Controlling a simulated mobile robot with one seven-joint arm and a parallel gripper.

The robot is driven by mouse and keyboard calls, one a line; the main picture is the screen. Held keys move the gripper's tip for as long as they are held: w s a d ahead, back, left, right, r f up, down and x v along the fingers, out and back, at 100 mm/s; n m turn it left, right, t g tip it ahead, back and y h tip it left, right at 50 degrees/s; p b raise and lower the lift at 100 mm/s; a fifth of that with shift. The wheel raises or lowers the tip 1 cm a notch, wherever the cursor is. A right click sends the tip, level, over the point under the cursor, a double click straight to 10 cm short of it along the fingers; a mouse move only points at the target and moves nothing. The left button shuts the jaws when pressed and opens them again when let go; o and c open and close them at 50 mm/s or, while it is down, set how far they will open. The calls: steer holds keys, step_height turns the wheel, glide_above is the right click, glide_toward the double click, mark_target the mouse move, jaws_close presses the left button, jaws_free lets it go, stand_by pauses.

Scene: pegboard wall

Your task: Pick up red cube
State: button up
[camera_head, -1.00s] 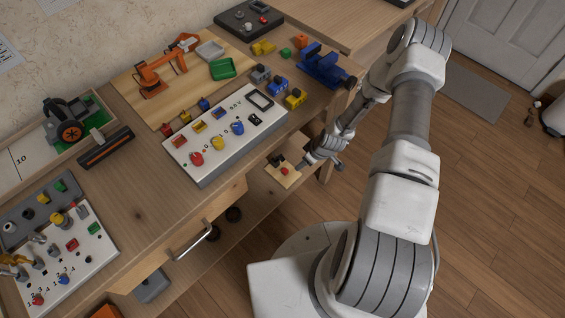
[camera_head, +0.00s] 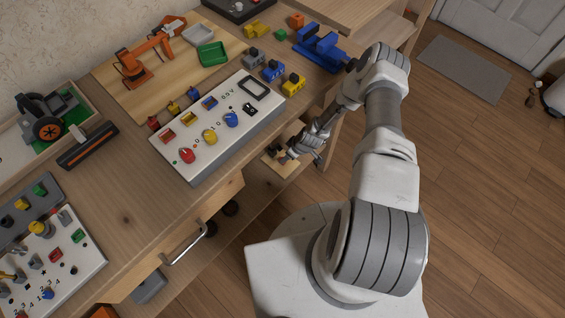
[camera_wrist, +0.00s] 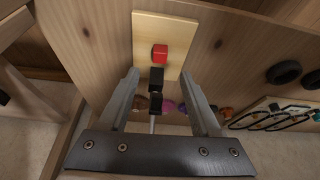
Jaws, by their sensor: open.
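The red cube (camera_wrist: 160,52) sits on a pale wooden board (camera_wrist: 146,28) in the wrist view. A black block-like piece (camera_wrist: 156,80) is on the near side of the cube, in line with it. My gripper (camera_wrist: 160,76) is open, its two fingers apart to the left and right of the black piece, with the cube ahead of the fingertips. In the head view my gripper (camera_head: 291,154) is over the board (camera_head: 276,167) on the lower shelf, and I cannot make out the cube there.
The workbench (camera_head: 125,205) overhangs the shelf, with a white control panel (camera_head: 210,165) at its edge. A drawer handle (camera_head: 184,246) juts out nearby. Dark round objects (camera_wrist: 284,72) and wire loops (camera_wrist: 270,118) are right of my gripper.

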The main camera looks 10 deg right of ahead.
steer(key=b+x, duration=0.2)
steer(key=x, duration=0.5)
steer(key=shift+s, duration=0.1)
jaws_close()
